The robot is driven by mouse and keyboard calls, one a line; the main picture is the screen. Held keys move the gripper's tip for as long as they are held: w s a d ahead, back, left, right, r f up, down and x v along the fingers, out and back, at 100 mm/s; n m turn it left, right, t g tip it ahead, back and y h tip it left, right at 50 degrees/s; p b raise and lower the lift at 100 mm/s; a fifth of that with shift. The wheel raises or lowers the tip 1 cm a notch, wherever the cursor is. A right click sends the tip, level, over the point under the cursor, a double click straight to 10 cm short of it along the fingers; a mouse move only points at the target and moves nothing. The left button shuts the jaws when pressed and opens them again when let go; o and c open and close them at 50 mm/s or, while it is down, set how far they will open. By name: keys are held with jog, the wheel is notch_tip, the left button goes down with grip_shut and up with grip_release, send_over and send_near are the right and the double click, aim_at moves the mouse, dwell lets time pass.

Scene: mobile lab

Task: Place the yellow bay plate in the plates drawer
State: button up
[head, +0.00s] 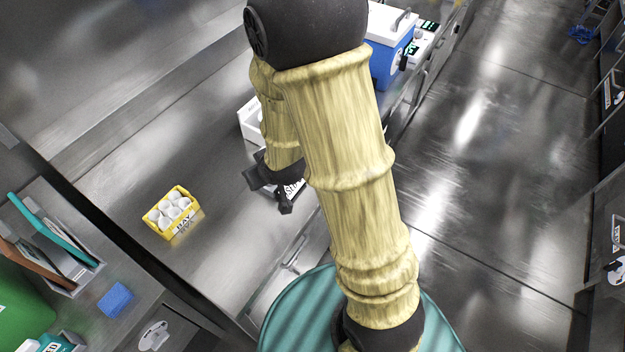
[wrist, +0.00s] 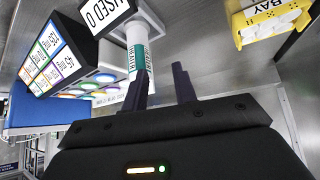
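The yellow bay plate (head: 172,213) sits on the metal bench at the left of the head view, with several round white wells and a BAY label. It also shows at the top right of the wrist view (wrist: 270,22). My gripper (wrist: 160,85) is open, its two dark fingers apart with nothing held between them. In the head view my gripper (head: 272,190) is over the bench, to the right of the plate and apart from it. A handle (head: 294,252) shows on the bench front, but I cannot tell whether it belongs to the plates drawer.
A white and teal bottle (wrist: 138,50) stands beyond my left finger, near a dark rack (wrist: 65,55) with coloured labels. A blue cooler (head: 390,50) is at the back. A rack with folders (head: 50,245) and a blue block (head: 115,299) are at left. Bench around the plate is clear.

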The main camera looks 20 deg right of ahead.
jog(key=s+d+r+m+g+h, duration=0.1)
jog(key=s+d+r+m+g, duration=0.2)
jog(key=s+d+r+g, duration=0.2)
jog(key=s+d+r, duration=0.1)
jog(key=s+d, duration=0.2)
jog(key=s, duration=0.3)
jog(key=shift+s+r+h, duration=0.35)
jog(key=shift+r+h, duration=0.05)
